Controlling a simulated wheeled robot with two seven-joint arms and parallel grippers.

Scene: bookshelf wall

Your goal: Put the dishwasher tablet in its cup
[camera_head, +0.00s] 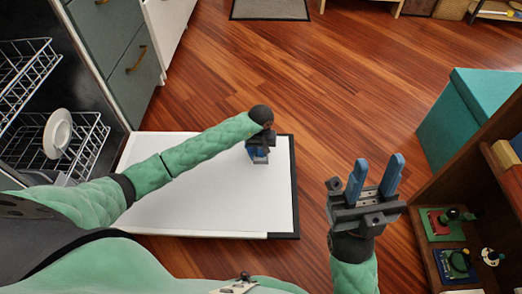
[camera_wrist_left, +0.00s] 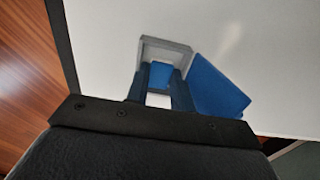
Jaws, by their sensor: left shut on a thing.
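My left gripper (camera_head: 258,157) points down over the white inner face of the open dishwasher door (camera_head: 190,205). In the left wrist view its fingers (camera_wrist_left: 161,78) are shut on a small blue block, the tablet (camera_wrist_left: 161,76). A square grey-rimmed cup (camera_wrist_left: 166,43) lies at the fingertips, and the tablet shows within its outline. I cannot tell whether the tablet touches the cup's floor. A larger blue flap (camera_wrist_left: 217,92) lies right beside the cup. In the head view the arm and gripper mostly hide the cup. My right gripper (camera_head: 376,178) is open and empty over the wooden floor.
Dishwasher racks (camera_head: 60,140) with a white plate (camera_head: 58,133) stand at the left. A wooden shelf (camera_head: 480,190) with small items and a teal box (camera_head: 470,118) are at the right. The floor (camera_head: 320,90) between is clear.

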